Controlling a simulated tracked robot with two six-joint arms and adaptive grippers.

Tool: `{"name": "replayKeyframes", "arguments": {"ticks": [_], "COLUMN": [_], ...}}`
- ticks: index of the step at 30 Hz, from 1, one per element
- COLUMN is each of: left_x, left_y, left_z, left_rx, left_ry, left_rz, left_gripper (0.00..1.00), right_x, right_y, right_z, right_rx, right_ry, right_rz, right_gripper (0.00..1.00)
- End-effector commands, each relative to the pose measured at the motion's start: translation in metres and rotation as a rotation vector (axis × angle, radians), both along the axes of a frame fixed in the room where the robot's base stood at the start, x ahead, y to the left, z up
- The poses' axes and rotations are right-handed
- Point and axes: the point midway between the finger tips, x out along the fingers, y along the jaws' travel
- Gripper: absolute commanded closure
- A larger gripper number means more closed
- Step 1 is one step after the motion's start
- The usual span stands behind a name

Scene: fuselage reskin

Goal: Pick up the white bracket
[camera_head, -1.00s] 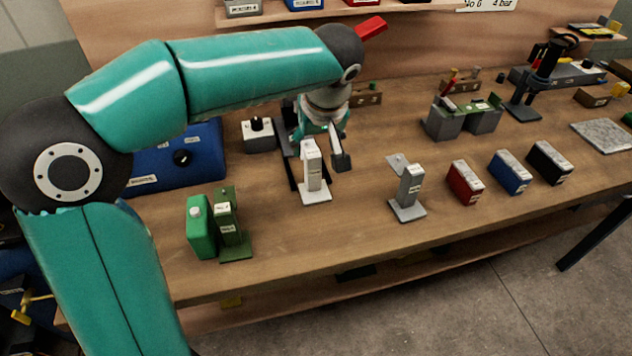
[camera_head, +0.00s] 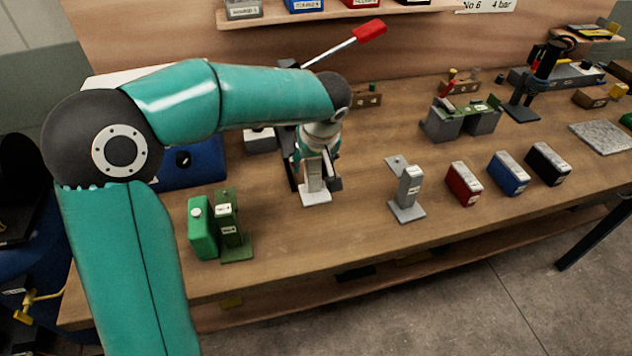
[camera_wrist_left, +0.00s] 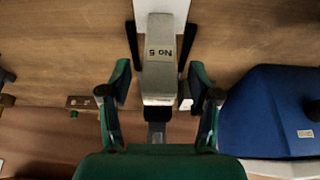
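The white bracket (camera_head: 314,194) stands upright on its flat foot on the bench, left of the grey bracket. My left gripper (camera_head: 318,168) has come down over its upper part, with a finger on each side. In the left wrist view the bracket (camera_wrist_left: 160,60), marked "No 5", lies between the fingers of the gripper (camera_wrist_left: 158,88). A gap shows between each finger and the bracket, so the fingers are open around it. My right gripper does not show in any view.
A grey bracket (camera_head: 407,190) stands to the right, then red (camera_head: 464,183), blue (camera_head: 510,173) and black (camera_head: 549,163) boxes. A green bracket (camera_head: 228,228) and green block (camera_head: 202,228) stand at the left front. A blue case (camera_head: 205,166) lies behind them.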

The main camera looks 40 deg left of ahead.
Motion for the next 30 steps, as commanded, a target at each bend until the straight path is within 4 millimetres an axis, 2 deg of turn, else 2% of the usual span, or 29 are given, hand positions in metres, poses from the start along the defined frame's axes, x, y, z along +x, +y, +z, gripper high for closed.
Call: {"name": "replayKeyframes", "arguments": {"ticks": [1, 9, 11, 25, 30], "left_x": [0.0, -0.0002, -0.0002, 0.0004, 0.001], "left_y": [-0.0001, -0.0001, -0.0001, 0.0, -0.0002], "left_z": [0.0002, 0.0004, 0.0005, 0.0021, 0.0091], "left_rx": [0.0, 0.0, 0.0, 0.001, 0.002], "left_ry": [0.0, 0.0, 0.0, -0.002, -0.004], "left_rz": [0.0, 0.0, 0.0, 0.0, -0.001], "left_gripper": [0.47, 0.93, 1.0, 1.0, 1.0], "right_x": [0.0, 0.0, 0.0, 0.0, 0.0], "right_y": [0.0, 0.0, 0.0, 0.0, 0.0], "right_z": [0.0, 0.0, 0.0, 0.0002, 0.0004], "right_rx": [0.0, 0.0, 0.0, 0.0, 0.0], "right_ry": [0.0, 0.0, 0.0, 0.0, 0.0], "right_rz": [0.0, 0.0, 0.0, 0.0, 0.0], "right_gripper": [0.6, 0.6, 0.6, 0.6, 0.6]}}
